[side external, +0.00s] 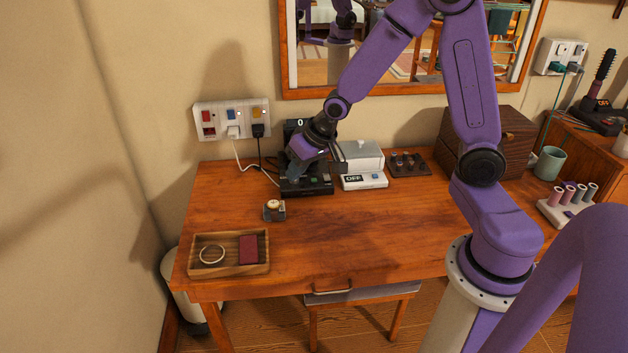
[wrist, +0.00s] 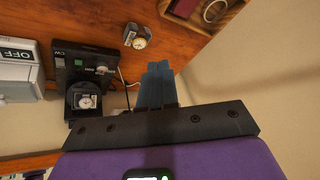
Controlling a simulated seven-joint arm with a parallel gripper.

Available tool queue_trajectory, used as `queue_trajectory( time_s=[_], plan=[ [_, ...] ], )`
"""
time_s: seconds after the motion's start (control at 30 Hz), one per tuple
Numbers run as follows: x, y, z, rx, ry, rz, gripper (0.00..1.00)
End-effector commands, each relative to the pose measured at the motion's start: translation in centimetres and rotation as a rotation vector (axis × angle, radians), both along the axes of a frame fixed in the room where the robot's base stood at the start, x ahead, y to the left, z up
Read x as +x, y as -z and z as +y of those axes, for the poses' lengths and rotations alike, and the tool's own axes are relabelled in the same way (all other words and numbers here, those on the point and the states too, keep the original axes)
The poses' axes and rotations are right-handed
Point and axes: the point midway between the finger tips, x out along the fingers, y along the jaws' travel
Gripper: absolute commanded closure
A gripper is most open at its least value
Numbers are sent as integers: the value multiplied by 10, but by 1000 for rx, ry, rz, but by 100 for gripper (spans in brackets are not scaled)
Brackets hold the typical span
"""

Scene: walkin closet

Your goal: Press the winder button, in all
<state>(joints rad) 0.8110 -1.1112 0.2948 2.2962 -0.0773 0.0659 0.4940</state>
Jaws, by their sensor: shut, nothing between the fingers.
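The black winder (side external: 307,187) stands at the back of the wooden desk, near the wall, with a display reading 0 above it. In the wrist view the winder (wrist: 84,62) has a CW label, a small light-coloured knob, a green spot and a watch (wrist: 87,102) in its holder. My gripper (side external: 293,174) is shut and empty, and covers part of the winder in the side view. In the wrist view my closed blue-grey fingertips (wrist: 158,67) lie to the right of the winder. I cannot tell whether they touch anything.
A white box (side external: 363,180) reading OFF stands right of the winder. A watch on a small stand (side external: 274,210) sits in front. A wooden tray (side external: 228,269) holds a ring-shaped item and a dark red item. Cables hang from the wall sockets (side external: 232,120). The desk's front middle is clear.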

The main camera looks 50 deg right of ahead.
Motion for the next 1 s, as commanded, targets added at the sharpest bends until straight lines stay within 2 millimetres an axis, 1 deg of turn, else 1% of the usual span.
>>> queue_trajectory(
  time_s=[0.03,0.1,0.17,0.3,0.4,0.5,0.6,0.7,0.8,1.0],
  plan=[
    [13,7,-14,17,67,-14,100],
    [30,14,-34,46,156,-45,100],
    [44,21,-52,72,232,-72,100],
    [69,36,-98,130,408,-139,100],
    [82,46,-130,168,521,-187,100],
    [89,55,-159,201,616,-230,100],
    [93,61,-181,226,684,-265,100],
    [95,65,-195,243,727,-287,100],
    [95,66,-202,251,748,-300,100],
    [96,66,-203,252,752,-304,100]
  ],
)
